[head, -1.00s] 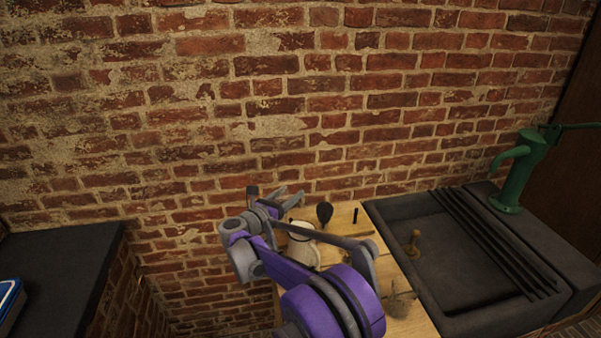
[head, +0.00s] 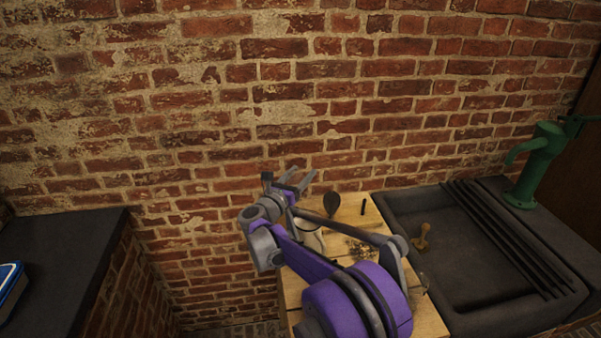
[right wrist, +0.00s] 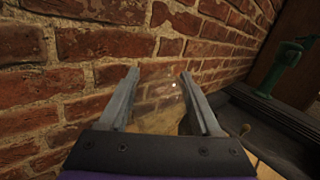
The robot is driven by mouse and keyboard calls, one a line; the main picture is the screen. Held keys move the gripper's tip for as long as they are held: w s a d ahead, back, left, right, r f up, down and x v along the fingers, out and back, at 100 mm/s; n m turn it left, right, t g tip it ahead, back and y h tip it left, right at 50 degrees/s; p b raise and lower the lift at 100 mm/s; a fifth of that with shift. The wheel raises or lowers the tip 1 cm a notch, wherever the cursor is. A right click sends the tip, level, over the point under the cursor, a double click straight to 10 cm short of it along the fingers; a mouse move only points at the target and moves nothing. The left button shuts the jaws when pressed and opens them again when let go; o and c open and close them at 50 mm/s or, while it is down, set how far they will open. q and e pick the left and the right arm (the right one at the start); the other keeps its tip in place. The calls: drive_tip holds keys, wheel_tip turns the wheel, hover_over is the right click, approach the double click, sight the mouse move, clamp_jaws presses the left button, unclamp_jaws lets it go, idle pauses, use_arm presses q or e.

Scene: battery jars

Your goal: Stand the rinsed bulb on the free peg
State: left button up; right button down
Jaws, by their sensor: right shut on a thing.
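My right gripper (head: 300,178) is raised in front of the brick wall, above the back left of the wooden bench top. In the right wrist view its fingers (right wrist: 160,88) stand apart around a clear, glassy shape (right wrist: 158,82), which looks like the bulb. Its outline is faint, with one bright glint, and it cannot be made out in the head view. A thin dark upright peg (head: 363,207) stands bare at the back of the bench. A dark bulb-shaped thing (head: 332,203) stands upright to its left. My left gripper is not in view.
A pale jug (head: 309,236) and a small brownish heap (head: 361,249) are on the bench (head: 428,320), partly behind my right arm. A dark sink (head: 480,250) with a green pump (head: 535,165) adjoins on the right. A dark counter (head: 70,250) stands at left.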

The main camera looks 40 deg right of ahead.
sight(301, 198)
drive_tip(key=shift+f+b, duration=2.7)
drive_tip(key=shift+f, duration=1.8)
unclamp_jaws()
